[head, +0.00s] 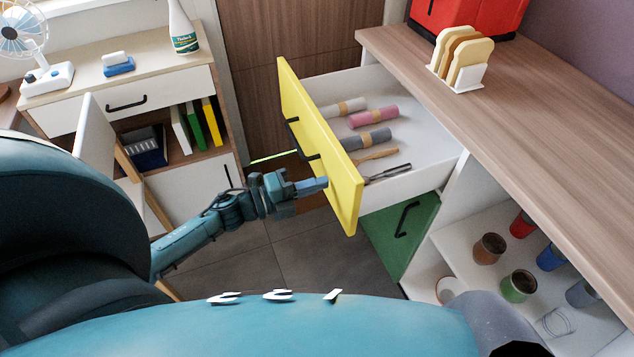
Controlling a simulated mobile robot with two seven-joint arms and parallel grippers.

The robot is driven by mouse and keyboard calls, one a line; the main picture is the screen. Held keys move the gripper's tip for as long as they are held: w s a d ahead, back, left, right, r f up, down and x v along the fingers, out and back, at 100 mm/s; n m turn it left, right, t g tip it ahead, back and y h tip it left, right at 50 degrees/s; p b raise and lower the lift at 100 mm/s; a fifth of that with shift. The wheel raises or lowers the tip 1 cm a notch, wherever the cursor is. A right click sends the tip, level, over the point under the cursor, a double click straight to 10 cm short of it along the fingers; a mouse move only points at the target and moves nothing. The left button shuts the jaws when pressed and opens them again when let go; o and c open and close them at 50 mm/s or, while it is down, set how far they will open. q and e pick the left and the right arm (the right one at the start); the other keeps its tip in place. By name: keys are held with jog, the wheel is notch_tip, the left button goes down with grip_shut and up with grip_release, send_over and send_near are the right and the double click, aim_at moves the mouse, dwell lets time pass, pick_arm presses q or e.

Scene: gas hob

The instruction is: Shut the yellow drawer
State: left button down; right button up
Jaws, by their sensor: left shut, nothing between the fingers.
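The yellow drawer (320,145) stands pulled out from under the wooden counter, its yellow front facing left with a black bar handle. Inside its white box lie several rolled cloths (372,116) and a few utensils (386,173). My left gripper (318,186) is shut and empty, at the outer side of the yellow front, below the handle near the lower middle. Whether its fingertips touch the front I cannot tell. My right gripper is not in view.
A green door (402,228) with a black handle is below the drawer. Open shelves with cups (489,248) are at lower right. The wooden counter (530,100) holds a toast rack (462,75). A white cabinet (115,88) stands at left. Grey floor (310,250) lies between.

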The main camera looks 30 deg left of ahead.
aim_at(409, 165)
pick_arm(q)
jog(key=shift+w+d, duration=0.2)
dwell(0.3)
